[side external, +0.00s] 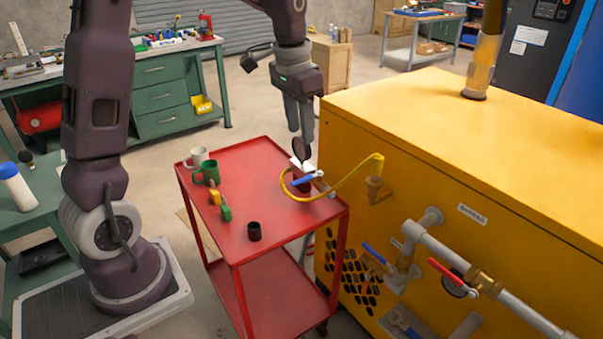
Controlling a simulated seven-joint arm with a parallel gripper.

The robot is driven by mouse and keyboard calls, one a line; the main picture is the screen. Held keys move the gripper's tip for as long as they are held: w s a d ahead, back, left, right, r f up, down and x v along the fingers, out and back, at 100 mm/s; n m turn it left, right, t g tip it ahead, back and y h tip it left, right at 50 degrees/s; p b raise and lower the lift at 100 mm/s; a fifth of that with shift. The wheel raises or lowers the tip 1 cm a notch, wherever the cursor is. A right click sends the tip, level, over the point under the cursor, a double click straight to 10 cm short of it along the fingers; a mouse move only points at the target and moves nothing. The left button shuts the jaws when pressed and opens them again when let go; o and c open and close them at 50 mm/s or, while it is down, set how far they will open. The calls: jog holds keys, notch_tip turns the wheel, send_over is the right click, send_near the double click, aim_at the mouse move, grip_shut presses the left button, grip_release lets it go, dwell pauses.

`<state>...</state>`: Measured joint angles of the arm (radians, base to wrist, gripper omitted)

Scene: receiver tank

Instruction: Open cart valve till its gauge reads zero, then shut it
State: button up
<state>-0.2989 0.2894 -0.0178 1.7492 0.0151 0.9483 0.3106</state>
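The cart valve with a blue handle (303,180) sits at the right end of the red cart's top (255,185). A yellow hose (335,187) loops from it to a fitting on the yellow machine.
The yellow machine (450,140) at right carries pipes, another blue handle (374,253) and a red handle (448,272). The cart's middle is clear.

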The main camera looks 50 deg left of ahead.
jog(key=g, duration=0.2)
send_over(301, 180)
notch_tip(301, 180, down, 11)
jog(key=shift+h, duration=0.3)
notch_tip(301, 180, down, 8)
jog(key=shift+a+f, duration=0.1)
jog(key=shift+f, duration=0.05)
grip_shut()
dwell(0.3)
